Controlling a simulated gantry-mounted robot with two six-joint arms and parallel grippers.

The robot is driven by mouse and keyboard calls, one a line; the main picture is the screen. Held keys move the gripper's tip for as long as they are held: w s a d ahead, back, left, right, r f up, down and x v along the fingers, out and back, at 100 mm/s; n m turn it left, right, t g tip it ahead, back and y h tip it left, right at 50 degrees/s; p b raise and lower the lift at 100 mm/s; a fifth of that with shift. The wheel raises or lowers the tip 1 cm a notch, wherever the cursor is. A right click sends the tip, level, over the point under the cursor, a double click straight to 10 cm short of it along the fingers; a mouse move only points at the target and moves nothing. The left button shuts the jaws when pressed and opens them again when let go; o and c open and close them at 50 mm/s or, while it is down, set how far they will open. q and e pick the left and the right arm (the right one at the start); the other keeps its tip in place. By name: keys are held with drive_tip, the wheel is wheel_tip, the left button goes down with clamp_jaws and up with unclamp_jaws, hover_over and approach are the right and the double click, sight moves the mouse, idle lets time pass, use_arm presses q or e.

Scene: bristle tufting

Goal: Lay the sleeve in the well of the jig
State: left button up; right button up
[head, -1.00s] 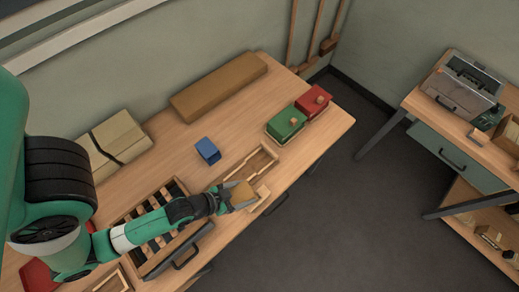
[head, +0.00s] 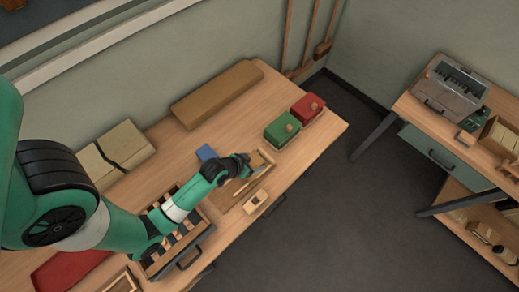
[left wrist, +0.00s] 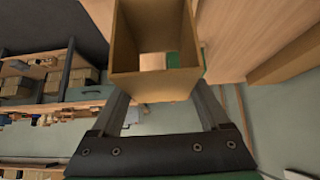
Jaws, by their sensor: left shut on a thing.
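The sleeve (head: 258,160) is a tan, square, hollow tube. My left gripper (head: 247,163) is shut on it over the far end of a shallow wooden tray. In the left wrist view the sleeve (left wrist: 124,50) sits between the two fingers of my left gripper (left wrist: 160,105), and I look through its open end. A small pale wooden block with a dark recess, which looks like the jig (head: 257,204), lies by the table's front edge. It is apart from the sleeve. My right gripper is not in view.
The shallow wooden tray (head: 232,205) lies beside the block, partly under my arm. Green (head: 282,131) and red (head: 308,107) lidded boxes stand to the right. A long brown block (head: 217,94) lies at the back.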

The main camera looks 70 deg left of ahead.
use_arm(q)
drive_tip(key=w+a+f+b, duration=0.1)
drive_tip(key=f+b, duration=0.1)
drive_tip(key=f, duration=0.1)
drive_tip(key=w+a+f+b, duration=0.1)
drive_tip(key=a+f+b, duration=0.1)
drive_tip(key=f+b, duration=0.1)
drive_tip(key=w+a+f+b, duration=0.1)
drive_tip(key=w+f+b, duration=0.1)
drive_tip(key=f+b, duration=0.1)
drive_tip(key=shift+w+a+f, duration=0.1)
drive_tip(key=shift+a+f, duration=0.25)
drive_tip(key=shift+f, duration=0.15)
drive_tip(key=shift+r, duration=0.15)
